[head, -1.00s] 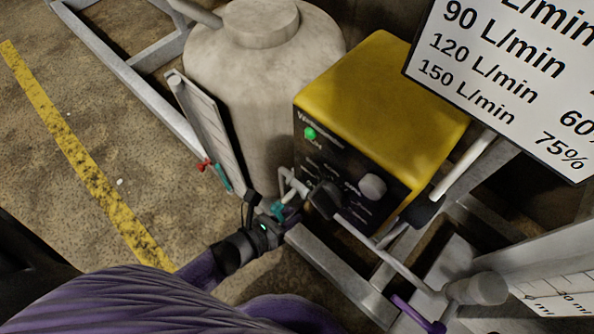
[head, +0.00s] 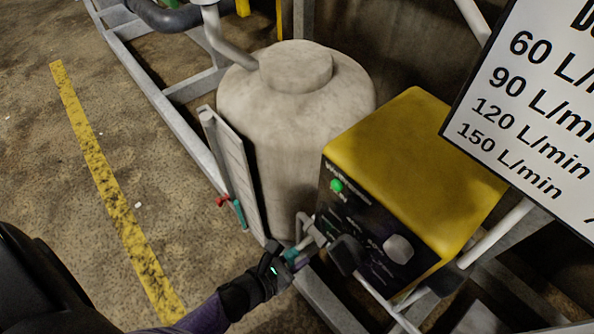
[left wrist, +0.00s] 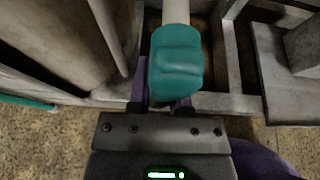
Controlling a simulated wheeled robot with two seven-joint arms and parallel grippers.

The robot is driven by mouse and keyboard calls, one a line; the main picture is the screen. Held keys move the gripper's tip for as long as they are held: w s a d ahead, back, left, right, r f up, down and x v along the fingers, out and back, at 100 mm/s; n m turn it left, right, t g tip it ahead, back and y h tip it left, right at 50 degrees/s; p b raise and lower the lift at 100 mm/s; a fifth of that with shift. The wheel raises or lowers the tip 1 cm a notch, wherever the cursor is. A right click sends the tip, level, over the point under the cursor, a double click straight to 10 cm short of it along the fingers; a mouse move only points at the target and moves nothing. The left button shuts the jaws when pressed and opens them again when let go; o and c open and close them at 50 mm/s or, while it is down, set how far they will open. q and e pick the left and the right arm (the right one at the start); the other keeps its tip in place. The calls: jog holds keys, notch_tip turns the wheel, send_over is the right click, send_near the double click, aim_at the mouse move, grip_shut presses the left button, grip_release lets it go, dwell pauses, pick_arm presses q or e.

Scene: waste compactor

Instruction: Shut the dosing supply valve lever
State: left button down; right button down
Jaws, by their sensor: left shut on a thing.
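A teal lever handle (head: 291,256) sits at the pipework in front of the yellow dosing unit (head: 420,150), low at its left corner. My left gripper (head: 288,260) is shut on this handle. In the left wrist view the teal handle (left wrist: 177,62) is at the top centre, on the end of a pale rod, with my left gripper (left wrist: 168,95) around its lower part. The gripper hides part of the handle. The lever's pivot is too small and covered to read its angle. My right gripper is not in view.
A large pale tank (head: 295,120) stands behind the handle. Grey frame rails (head: 325,300) run below. The floor left of the yellow stripe (head: 105,190) is clear.

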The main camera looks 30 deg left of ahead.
pick_arm(q)
jog(key=c, duration=0.5)
grip_release()
jog(key=shift+c, duration=0.2)
jog(key=shift+s+a+r, duration=0.1)
jog(key=shift+s+r, duration=0.1)
jog(key=shift+s+a+r+p, duration=0.2)
jog(key=shift+s+r+p, duration=0.2)
jog(key=shift+s+p, duration=0.25)
jog(key=p+v, duration=0.2)
jog(key=v, duration=0.5)
jog(key=shift+s+p, duration=0.4)
jog(key=shift+s, duration=0.05)
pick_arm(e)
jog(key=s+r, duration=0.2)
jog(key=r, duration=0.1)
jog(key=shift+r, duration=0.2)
pick_arm(q)
jog(key=shift+a, duration=0.15)
